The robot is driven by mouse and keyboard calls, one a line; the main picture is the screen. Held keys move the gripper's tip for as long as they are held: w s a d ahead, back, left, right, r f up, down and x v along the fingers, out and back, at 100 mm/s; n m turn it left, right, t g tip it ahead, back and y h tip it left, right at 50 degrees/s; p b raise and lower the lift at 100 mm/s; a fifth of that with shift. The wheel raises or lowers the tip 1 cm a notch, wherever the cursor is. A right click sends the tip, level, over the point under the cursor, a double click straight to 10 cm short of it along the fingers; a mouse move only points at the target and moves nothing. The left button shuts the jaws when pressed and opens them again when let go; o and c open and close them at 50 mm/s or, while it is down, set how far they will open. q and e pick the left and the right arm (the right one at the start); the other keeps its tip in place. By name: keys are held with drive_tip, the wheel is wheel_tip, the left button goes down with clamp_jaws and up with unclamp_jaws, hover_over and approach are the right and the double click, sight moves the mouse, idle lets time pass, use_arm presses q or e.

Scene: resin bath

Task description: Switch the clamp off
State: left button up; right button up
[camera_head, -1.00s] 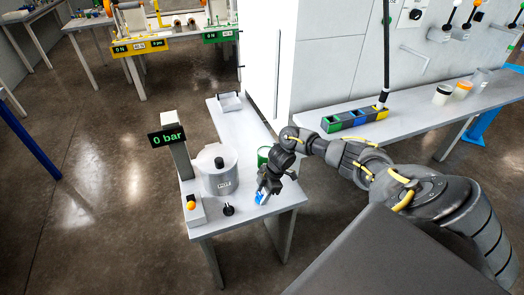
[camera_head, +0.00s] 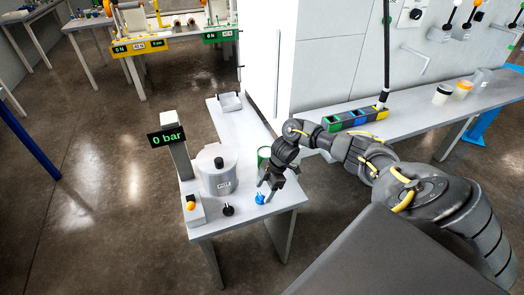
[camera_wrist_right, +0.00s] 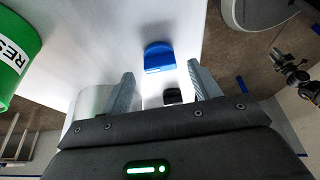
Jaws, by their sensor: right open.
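A blue knob-like part (camera_head: 260,199) stands near the front right corner of the small grey table. I cannot tell from its look whether it is the clamp's switch or how it is set. In the right wrist view the blue part (camera_wrist_right: 159,57) is just beyond the fingertips. My right gripper (camera_head: 267,192) is open and empty, close above and beside it, apart from it. A black knob (camera_head: 228,210) stands to its left. A grey lidded pot (camera_head: 218,172) is behind them. No part is labelled as the clamp. My left gripper is not in the head view.
A box with an orange button (camera_head: 191,206) and a display reading 0 bar (camera_head: 167,136) stand at the table's left. A green can (camera_head: 264,156) is close behind my right gripper. A grey tray (camera_head: 230,103) lies at the table's far end.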

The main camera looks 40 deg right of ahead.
drive_tip(key=v, duration=0.8)
drive_tip(key=shift+b, duration=0.45)
